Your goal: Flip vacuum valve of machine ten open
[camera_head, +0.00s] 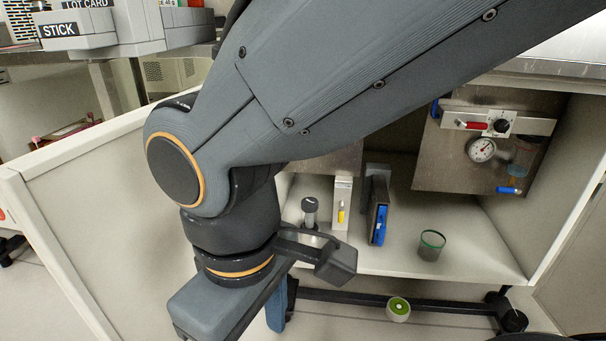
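A metal panel (450,168) stands at the back right inside the open cabinet. It carries a valve with a red handle (472,125), a black knob (501,126), a round dial gauge (482,149) and a small valve with a blue handle (509,190). The red handle lies roughly level. I cannot read a machine number or tell which handle is the vacuum valve. My gripper (228,299) is at lower centre, in front of the cabinet, left of the panel and clear of it. Its fingertips are not clearly visible, so I cannot tell its opening.
On the cabinet floor stand a grey cylinder (310,209), a white block with a yellow part (341,207), a dark unit with a blue front (379,223) and a green-rimmed cup (431,245). A white side panel (95,190) is at left. A low dark bar (400,300) runs below.

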